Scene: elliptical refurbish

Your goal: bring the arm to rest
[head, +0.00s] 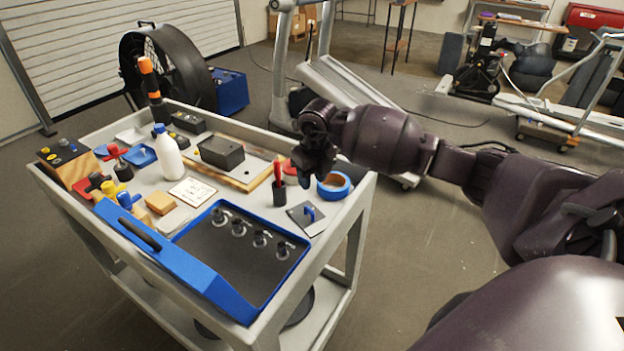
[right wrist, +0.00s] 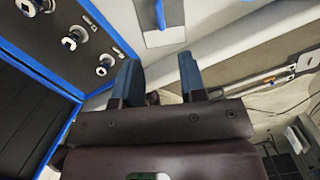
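My right arm comes in from the right of the head view. Its gripper (head: 312,180) hangs above the right side of the grey cart (head: 345,222), near a roll of blue tape (head: 334,185). In the right wrist view the two fingers of the right gripper (right wrist: 158,82) stand apart with nothing between them. My left gripper is not in view.
The cart top holds a blue-edged tray (head: 230,258) with several metal fittings, a white bottle (head: 168,152), a black box (head: 220,152) and a dark square plate with a blue handle (head: 307,218). A large fan (head: 168,68) stands behind.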

